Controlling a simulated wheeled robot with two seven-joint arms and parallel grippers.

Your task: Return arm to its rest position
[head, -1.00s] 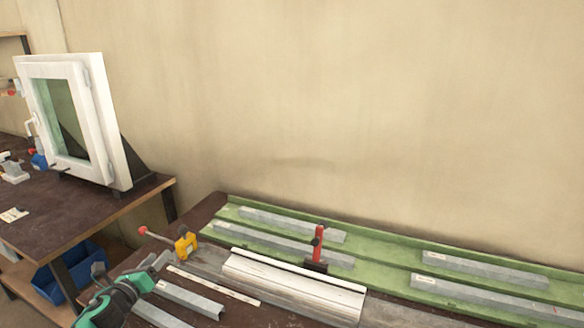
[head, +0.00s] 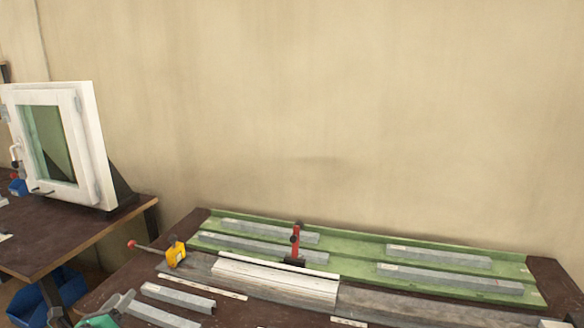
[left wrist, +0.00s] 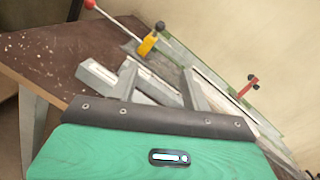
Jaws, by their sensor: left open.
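My left gripper (head: 118,303) is at the bottom left of the head view, mostly cut off by the lower edge, with grey fingers and a green body. Grey metal profiles (head: 178,298) lie near the gripper on the bench's left part. Whether the fingers touch them cannot be told. My right gripper is not in view.
A yellow clamp with a red-tipped rod (head: 176,252) and a red upright clamp (head: 296,243) stand by a white profile (head: 275,282). A green tray (head: 350,257) holds several grey bars. A window frame (head: 60,145) stands on the left table; a blue bin (head: 60,295) sits below.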

